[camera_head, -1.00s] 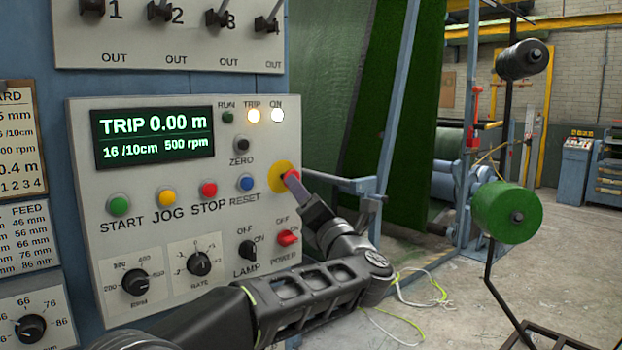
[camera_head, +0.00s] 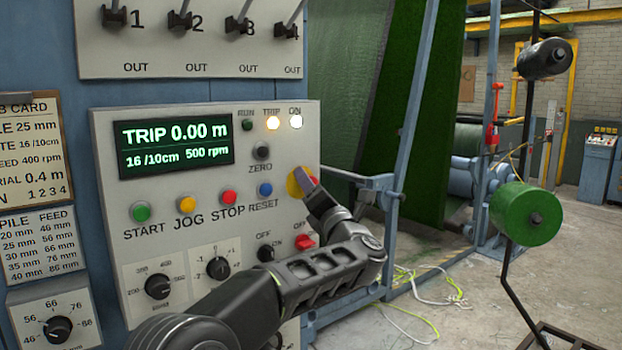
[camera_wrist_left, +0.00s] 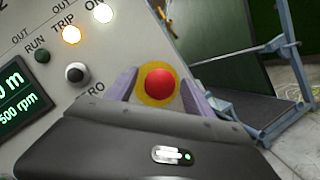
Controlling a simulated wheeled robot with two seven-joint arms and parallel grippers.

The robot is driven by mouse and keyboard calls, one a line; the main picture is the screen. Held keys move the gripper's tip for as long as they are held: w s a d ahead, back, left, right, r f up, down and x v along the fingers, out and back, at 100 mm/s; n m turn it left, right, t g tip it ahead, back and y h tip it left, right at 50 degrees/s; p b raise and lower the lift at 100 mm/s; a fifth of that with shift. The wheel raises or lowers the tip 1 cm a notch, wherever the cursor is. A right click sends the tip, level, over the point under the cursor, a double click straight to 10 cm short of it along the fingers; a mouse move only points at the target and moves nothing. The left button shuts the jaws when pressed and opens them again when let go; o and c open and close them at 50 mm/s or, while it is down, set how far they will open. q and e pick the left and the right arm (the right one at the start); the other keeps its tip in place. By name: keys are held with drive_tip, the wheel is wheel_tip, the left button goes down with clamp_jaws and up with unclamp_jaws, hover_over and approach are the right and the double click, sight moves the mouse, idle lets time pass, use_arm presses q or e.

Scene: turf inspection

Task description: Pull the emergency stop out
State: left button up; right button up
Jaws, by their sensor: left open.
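The emergency stop is a red mushroom button (camera_wrist_left: 160,84) on a yellow round plate (camera_wrist_left: 142,96), at the right of the control panel (camera_head: 310,130). In the head view my left gripper (camera_head: 302,178) is in front of it and hides most of it; only part of the yellow plate (camera_head: 292,184) shows. In the left wrist view the open fingers of my left gripper (camera_wrist_left: 158,88) stand on either side of the red button. Whether they touch it cannot be told. My right gripper is not in view.
The panel display (camera_head: 175,146) reads TRIP 0.00 m, and the TRIP lamp (camera_head: 272,123) and ON lamp (camera_head: 296,121) are lit. Other buttons, knobs and the red power switch (camera_head: 305,241) sit close by. A blue frame (camera_head: 375,185) stands just right of the panel.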

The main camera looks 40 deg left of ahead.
use_arm(q)
drive_tip(key=shift+w+a, duration=0.15)
drive_tip(key=shift+a, duration=0.15)
drive_tip(key=shift+c, duration=0.5)
clamp_jaws()
idle(0.4)
